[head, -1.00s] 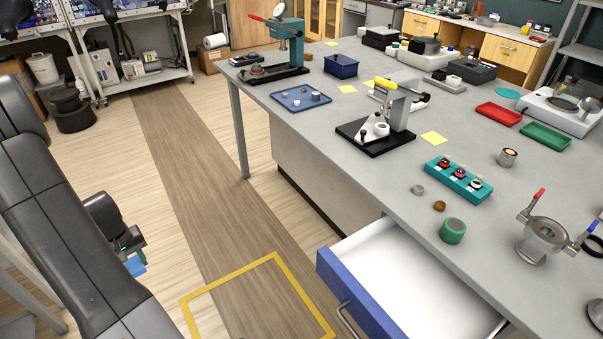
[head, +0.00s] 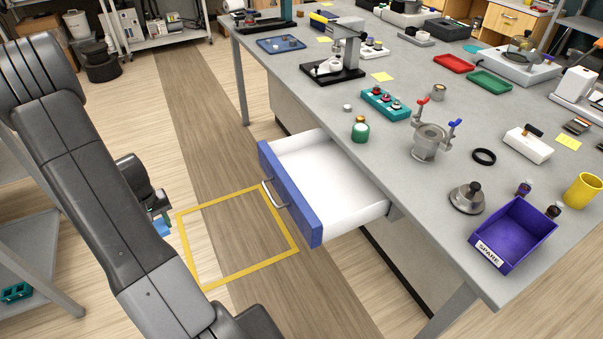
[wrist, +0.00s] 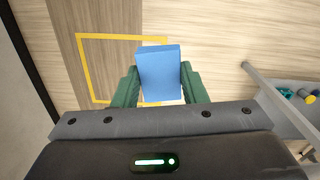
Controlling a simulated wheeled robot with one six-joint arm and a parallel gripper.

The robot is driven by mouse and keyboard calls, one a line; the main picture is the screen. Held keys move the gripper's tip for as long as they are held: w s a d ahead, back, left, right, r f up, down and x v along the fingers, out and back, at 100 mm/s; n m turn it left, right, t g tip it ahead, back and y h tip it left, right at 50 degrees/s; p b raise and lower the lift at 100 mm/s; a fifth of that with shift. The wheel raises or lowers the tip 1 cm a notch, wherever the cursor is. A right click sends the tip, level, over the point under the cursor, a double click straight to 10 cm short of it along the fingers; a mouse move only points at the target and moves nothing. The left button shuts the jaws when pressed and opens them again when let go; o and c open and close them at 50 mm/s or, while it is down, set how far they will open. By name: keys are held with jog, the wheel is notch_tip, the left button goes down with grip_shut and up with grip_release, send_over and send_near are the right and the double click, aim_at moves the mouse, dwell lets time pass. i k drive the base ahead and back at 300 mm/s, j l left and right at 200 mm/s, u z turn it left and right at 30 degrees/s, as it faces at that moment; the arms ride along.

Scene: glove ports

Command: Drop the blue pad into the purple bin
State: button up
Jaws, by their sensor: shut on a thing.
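The blue pad (wrist: 159,72) is held between the green fingers of my gripper (wrist: 159,88) in the wrist view. In the head view my gripper (head: 157,217) hangs over the floor, left of the table, with the pad (head: 162,227) showing below it. The purple bin (head: 513,236), labelled SPARE, stands on the table's near right corner. It is open at the top and its visible inside looks empty. My gripper is far to the left of the bin.
A blue-fronted drawer (head: 287,196) stands open from the table. Small dark bottles (head: 524,188) and a yellow cup (head: 583,190) are by the bin. A metal knobbed piece (head: 467,197) sits left of it. A yellow square (head: 240,283) marks the floor. A grey shelf (head: 35,240) is at left.

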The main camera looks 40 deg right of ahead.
aim_at(514, 244)
jog(key=k+z, duration=0.15)
jog(key=k, duration=0.45)
jog(key=k+l+z, duration=0.15)
jog(key=k, duration=0.45)
